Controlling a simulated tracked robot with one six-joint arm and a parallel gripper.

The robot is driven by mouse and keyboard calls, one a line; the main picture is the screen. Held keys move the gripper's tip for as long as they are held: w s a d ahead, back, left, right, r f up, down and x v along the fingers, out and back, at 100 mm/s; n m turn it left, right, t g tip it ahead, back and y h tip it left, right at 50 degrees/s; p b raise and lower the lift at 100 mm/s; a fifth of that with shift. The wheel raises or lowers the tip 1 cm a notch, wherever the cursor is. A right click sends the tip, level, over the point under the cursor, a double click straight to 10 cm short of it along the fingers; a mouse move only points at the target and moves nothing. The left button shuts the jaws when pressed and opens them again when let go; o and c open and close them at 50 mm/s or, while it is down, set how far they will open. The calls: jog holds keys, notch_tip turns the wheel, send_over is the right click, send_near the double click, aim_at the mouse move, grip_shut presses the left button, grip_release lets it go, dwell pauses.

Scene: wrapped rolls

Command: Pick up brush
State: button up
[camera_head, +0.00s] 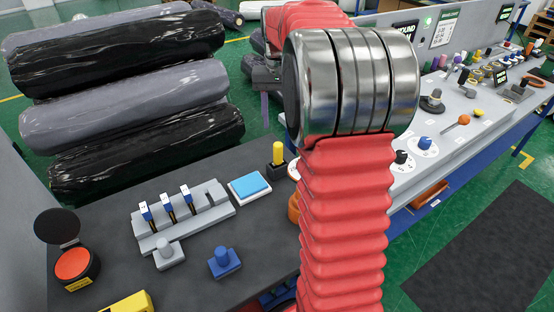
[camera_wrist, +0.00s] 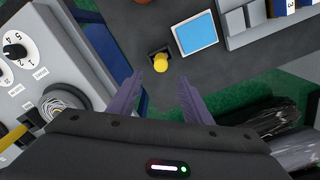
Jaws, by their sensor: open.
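I cannot make out bristles on anything, so I cannot tell for sure which thing is the brush. A short yellow upright handle (camera_head: 277,153) stands in a small black holder (camera_head: 277,170) on the dark bench. In the wrist view the yellow handle (camera_wrist: 161,63) shows just beyond and between the fingertips of my gripper (camera_wrist: 160,78). My gripper's two purple fingers are spread apart with nothing between them. In the head view my red arm hides most of the gripper; one purple finger shows left of the metal joint.
A blue-topped pad (camera_head: 250,188) lies beside the holder. A grey rack (camera_head: 181,217) with several blue-topped items, a blue knob (camera_head: 224,262) and a red button (camera_head: 75,264) are to the left. Wrapped rolls (camera_head: 125,91) lie behind. A grey control panel (camera_wrist: 50,60) borders the left in the wrist view.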

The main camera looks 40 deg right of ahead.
aim_at(278, 143)
notch_tip(278, 143, down, 6)
jog(key=shift+f, duration=0.25)
jog(key=shift+a+f, duration=0.1)
jog(key=shift+f, duration=2.5)
jog(key=shift+c, duration=0.3)
grip_shut()
